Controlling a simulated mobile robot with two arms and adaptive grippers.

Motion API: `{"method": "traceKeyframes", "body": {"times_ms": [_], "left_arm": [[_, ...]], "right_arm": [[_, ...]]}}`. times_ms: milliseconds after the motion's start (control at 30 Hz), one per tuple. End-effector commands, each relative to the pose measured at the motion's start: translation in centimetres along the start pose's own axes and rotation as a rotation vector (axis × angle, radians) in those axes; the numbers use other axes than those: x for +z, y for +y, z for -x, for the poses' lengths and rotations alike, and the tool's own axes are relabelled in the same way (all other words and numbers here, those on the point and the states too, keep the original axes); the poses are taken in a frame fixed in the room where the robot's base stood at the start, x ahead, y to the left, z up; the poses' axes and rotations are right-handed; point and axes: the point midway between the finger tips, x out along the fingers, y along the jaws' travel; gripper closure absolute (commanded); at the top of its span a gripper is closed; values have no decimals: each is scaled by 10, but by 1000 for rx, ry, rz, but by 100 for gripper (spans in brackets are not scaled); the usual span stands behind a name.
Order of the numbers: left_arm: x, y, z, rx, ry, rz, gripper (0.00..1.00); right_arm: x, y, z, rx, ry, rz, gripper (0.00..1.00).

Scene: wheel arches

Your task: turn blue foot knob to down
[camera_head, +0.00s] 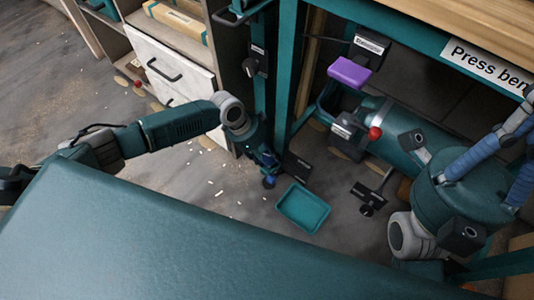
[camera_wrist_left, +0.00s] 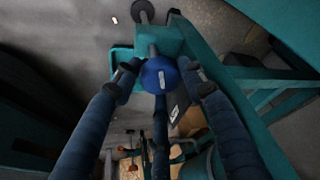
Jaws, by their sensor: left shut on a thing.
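The blue foot knob (camera_wrist_left: 160,75) is a round blue disc with a pale bar mark, in the middle of the left wrist view. My left gripper (camera_wrist_left: 160,80) has its blue fingers around the knob, shut on it. In the head view my left gripper (camera_head: 265,165) is low beside the bench leg, and the knob is largely hidden there by the gripper. My right arm's blue fingers (camera_head: 490,150) show at the right edge of the head view. Whether they are open or shut is unclear.
A teal tray (camera_head: 303,207) lies on the floor close to the bench leg. A teal cylinder tank (camera_head: 400,140) with a red knob (camera_head: 375,133) and a purple block (camera_head: 349,73) sit under the bench. A white drawer cabinet (camera_head: 175,65) stands at the left. Small pale bits litter the floor.

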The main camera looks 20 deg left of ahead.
Motion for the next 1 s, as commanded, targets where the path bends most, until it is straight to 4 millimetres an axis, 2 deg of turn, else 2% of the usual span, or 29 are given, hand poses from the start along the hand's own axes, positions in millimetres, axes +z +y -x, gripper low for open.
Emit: {"method": "traceKeyframes", "body": {"times_ms": [300,767,800,900,1000], "left_arm": [[-5,-5,2,35,10,-110,85],[-7,-5,2,41,13,-128,85],[-7,-5,2,41,13,-128,57],[-7,-4,2,42,13,-128,41],[-5,-4,2,44,10,-127,41]], "right_arm": [[0,0,-1,-5,8,1,100],[0,-1,-2,-5,8,0,100],[0,-1,-2,-5,8,0,100],[0,-1,-2,-5,8,0,100],[0,0,-2,-5,8,0,100]]}}
